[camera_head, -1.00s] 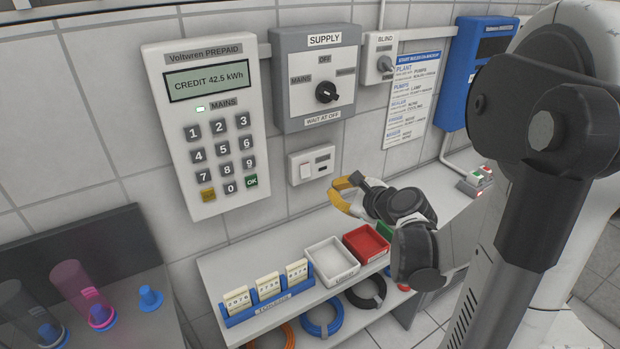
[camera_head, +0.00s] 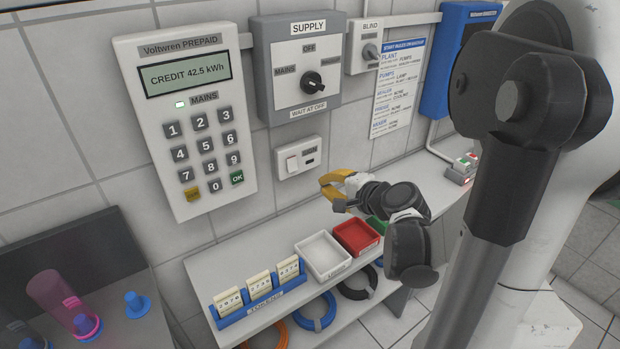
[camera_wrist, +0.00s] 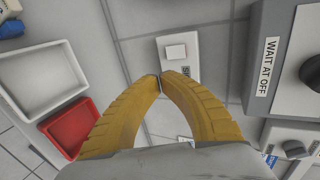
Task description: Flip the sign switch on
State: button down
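The sign switch (camera_head: 292,164) is a white rocker on a small white plate (camera_head: 314,149) labelled SIGN, on the tiled wall below the supply box. The rocker also shows in the wrist view (camera_wrist: 175,52), just beyond my fingertips. My gripper (camera_head: 323,184) has yellow fingers and is to the right of and a little below the plate in the head view. In the wrist view my gripper (camera_wrist: 161,82) has its fingertips together, with nothing visible between them. They overlap the plate's edge in the picture; contact cannot be told.
The supply box (camera_head: 328,62) with a black knob and the blind switch box (camera_head: 358,62) are above. The prepaid meter (camera_head: 150,125) is at left. Below is a shelf (camera_head: 215,270) with a white tray (camera_head: 301,247), a red tray (camera_head: 378,238) and token cards (camera_head: 259,284).

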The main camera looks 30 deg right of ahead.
jog(key=b, duration=0.4)
send_near(293, 172)
jog(key=x, duration=0.5)
jog(key=shift+d+f, duration=0.1)
jog(key=shift+f, duration=0.1)
jog(key=shift+w, duration=0.6)
jog(key=shift+w+f+b, duration=0.3)
jog(key=shift+w+b, duration=0.1)
jog(key=shift+w, duration=0.1)
jog(key=shift+r, duration=0.3)
